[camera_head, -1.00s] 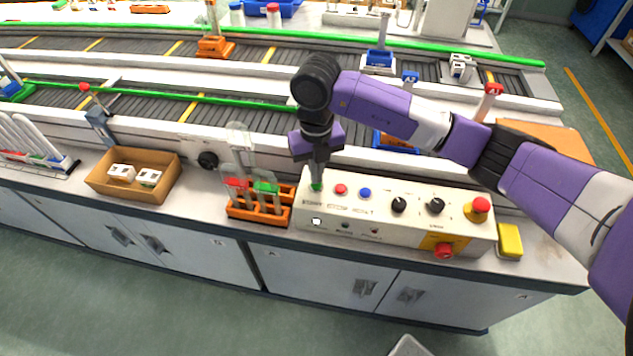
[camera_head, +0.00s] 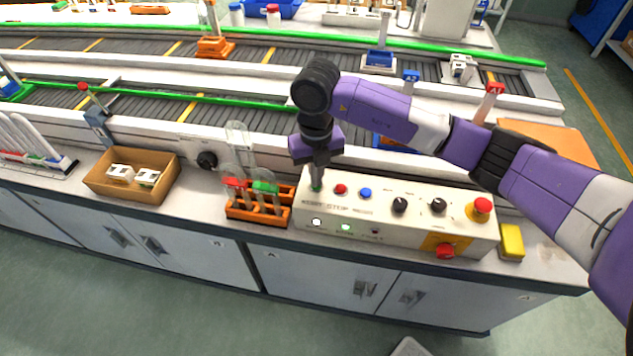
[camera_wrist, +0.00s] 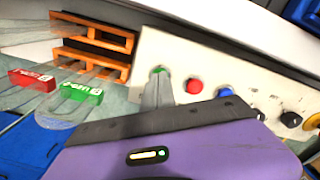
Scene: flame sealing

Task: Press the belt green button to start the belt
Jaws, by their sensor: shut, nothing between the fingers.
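The white control panel (camera_head: 390,229) stands on the bench, with a row of buttons along its top. The green button (camera_head: 317,187) is at the left end of that row, mostly covered by my fingertips. My gripper (camera_head: 317,181) points down at it with the fingers shut and empty, and seems to touch it. In the wrist view the green button (camera_wrist: 158,70) peeks out just past the fingertips (camera_wrist: 158,82). A green lamp (camera_head: 346,227) on the panel's front is lit. The conveyor belt (camera_head: 150,97) runs behind the bench.
A red button (camera_head: 341,189) and a blue button (camera_head: 365,194) sit just right of the green one. A red emergency stop (camera_head: 481,206) is at the right end. An orange rack (camera_head: 243,214) with tubes stands close on the left.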

